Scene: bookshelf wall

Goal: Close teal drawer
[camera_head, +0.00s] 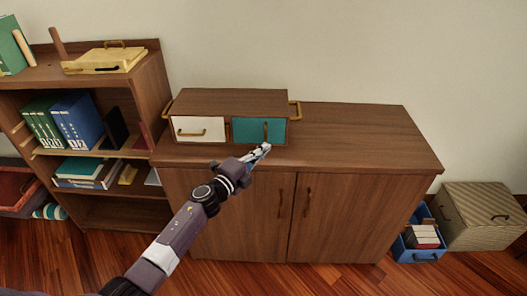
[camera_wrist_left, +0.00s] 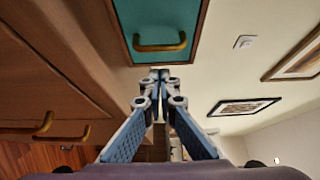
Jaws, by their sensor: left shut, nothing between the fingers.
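The teal drawer (camera_head: 258,129) is the right one of two drawers in a small wooden box (camera_head: 228,101) on top of a low cabinet. It has a brass handle, and its front looks nearly flush with the box; I cannot tell whether a small gap is left. It fills the upper middle of the left wrist view (camera_wrist_left: 155,20), with its handle (camera_wrist_left: 160,46) in front. My left gripper (camera_head: 264,149) is shut and empty, just in front of the drawer near the handle's lower end. In the left wrist view its fingertips (camera_wrist_left: 159,73) meet below the handle, apart from it. My right gripper is not in view.
A white drawer (camera_head: 199,128) sits left of the teal one. The low cabinet (camera_head: 350,140) has free top space to the right. A bookshelf (camera_head: 150,90) stands at the left. A blue bin (camera_head: 420,252) and a woven box (camera_head: 480,215) stand on the floor at right.

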